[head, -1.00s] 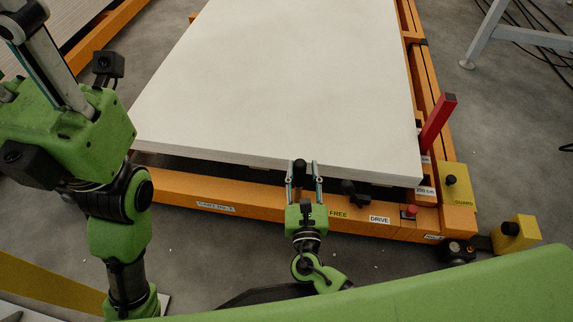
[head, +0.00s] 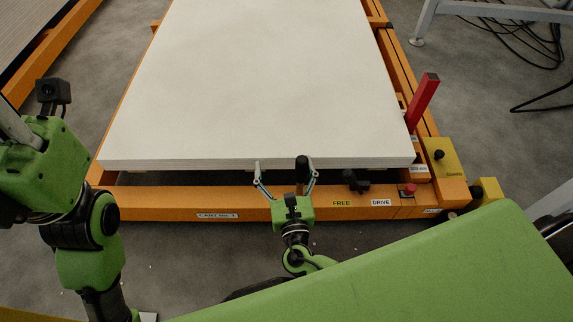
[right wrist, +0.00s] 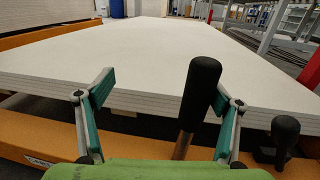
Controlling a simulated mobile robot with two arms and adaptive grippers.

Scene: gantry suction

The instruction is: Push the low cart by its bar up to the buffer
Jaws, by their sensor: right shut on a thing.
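The low orange cart (head: 160,203) carries a stack of large pale boards (head: 250,90). Its near orange beam bears FREE and DRIVE labels. A black-topped upright handle (head: 302,165) stands at this beam. The handle (right wrist: 200,90) also shows in the right wrist view, closer to the right finger, with a gap on the left. My left arm shows at the left of the head view, but its gripper is not visible. I cannot make out the buffer for certain.
A black knob (head: 355,182) and a red button (head: 409,190) sit on the beam. A red post (head: 424,100) and a yellow GUARD box (head: 440,165) are at the cart's right. A grey metal leg (head: 422,25) and cables (head: 515,40) lie beyond.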

